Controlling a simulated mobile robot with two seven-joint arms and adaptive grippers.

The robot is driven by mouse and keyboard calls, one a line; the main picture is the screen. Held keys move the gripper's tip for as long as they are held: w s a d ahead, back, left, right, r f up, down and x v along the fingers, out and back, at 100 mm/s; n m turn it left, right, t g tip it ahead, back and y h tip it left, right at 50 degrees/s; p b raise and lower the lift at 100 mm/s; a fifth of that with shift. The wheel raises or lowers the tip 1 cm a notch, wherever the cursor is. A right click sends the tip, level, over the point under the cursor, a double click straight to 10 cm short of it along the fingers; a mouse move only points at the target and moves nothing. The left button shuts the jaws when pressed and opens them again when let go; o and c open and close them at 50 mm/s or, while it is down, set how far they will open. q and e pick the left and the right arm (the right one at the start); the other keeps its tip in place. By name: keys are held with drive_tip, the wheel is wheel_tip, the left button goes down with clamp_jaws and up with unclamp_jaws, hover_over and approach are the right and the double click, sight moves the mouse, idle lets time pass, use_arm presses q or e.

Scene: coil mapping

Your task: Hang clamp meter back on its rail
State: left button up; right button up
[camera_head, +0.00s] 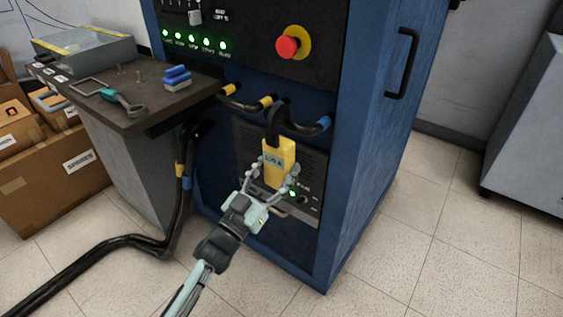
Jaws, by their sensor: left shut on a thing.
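The yellow clamp meter (281,155) is upright in front of the blue cabinet, with its black jaw at the top. The jaw is at the black cables (300,129); I cannot tell whether it is around them or just in front. My left gripper (272,174) is shut on the lower part of the meter, one finger on each side. I cannot make out for certain which part is the meter's rail. My right gripper is not in view.
The blue cabinet (372,140) has a red button (287,47), green lights and a side handle (403,63). A dark-topped bench (150,112) at left holds a blue block (177,78) and a green-handled tool (122,101). Thick cables (90,262) run across the floor.

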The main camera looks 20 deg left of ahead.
use_arm(q)
drive_tip(key=shift+s+a+r+p, duration=0.1)
drive_tip(key=shift+s+a+p, duration=0.15)
drive_tip(key=shift+s, duration=0.45)
drive_tip(key=shift+s+a+p, duration=0.2)
drive_tip(key=shift+s+p, duration=0.05)
drive_tip(key=shift+s, duration=0.45)
drive_tip(key=shift+s+a+r+p, duration=0.1)
drive_tip(key=shift+s+a+p, duration=0.15)
drive_tip(key=shift+s, duration=0.45)
drive_tip(key=shift+f, duration=0.1)
